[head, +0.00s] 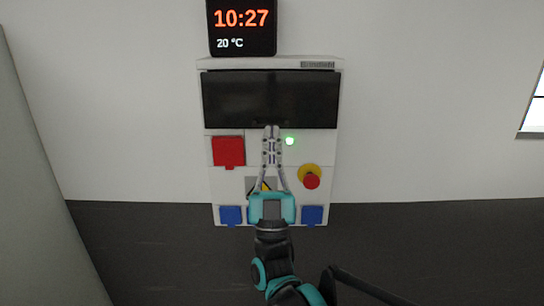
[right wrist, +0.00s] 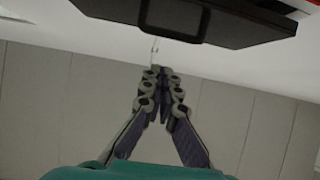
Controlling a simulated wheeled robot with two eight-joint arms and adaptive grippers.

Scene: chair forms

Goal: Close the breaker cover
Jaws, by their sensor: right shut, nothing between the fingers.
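The breaker cover (head: 270,95) is a dark, glossy panel across the upper part of the white breaker box (head: 205,140) on the wall. In the wrist view the gripper (right wrist: 160,72) appears a little apart from the cover; contact is unclear. My left gripper is not in view.
Below the cover are a red socket (head: 228,151), a green light (head: 289,141), a red and yellow emergency button (head: 311,178) and two blue sockets (head: 230,215). A clock display (head: 242,28) is above the box. Bare white wall lies on both sides.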

